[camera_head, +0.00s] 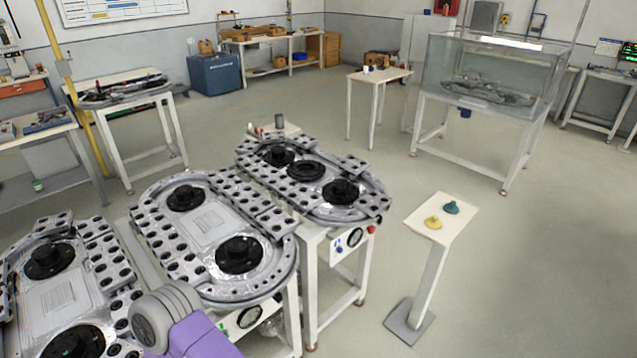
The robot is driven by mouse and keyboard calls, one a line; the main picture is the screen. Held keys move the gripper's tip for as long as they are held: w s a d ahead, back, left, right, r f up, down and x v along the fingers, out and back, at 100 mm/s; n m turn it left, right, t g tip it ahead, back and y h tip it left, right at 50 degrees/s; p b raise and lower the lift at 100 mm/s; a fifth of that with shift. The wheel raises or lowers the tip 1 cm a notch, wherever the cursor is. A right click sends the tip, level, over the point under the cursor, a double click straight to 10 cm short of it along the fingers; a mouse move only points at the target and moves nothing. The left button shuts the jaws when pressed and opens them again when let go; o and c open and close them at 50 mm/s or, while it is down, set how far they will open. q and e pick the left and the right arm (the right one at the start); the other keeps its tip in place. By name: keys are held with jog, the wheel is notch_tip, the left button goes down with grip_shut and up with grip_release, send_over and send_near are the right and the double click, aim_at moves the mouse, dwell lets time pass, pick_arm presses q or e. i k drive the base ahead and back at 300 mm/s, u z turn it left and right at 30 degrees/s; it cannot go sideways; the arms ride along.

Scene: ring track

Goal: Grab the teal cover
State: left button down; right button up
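The teal cover (451,207) is a small cone-like piece. It sits on the top of a narrow white stand (459,226) at the right of the ring track tables. A yellow cover (433,223) of similar shape sits just in front of it and to its left, apart from it. Nothing touches or hides the teal cover. A grey and purple part, which looks like a link of my arm, shows at the bottom left. Neither of my grippers can be seen.
Ring track tables (205,226) with black hubs fill the left and centre. A glass case (495,75) on a white frame stands behind the stand. A small white table (380,76) is further back. The floor right of the stand is clear.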

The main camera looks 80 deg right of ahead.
aim_at(451, 208)
jog(key=z, duration=3.95)
jog(key=i, duration=1.9)
jog(key=u, duration=0.9)
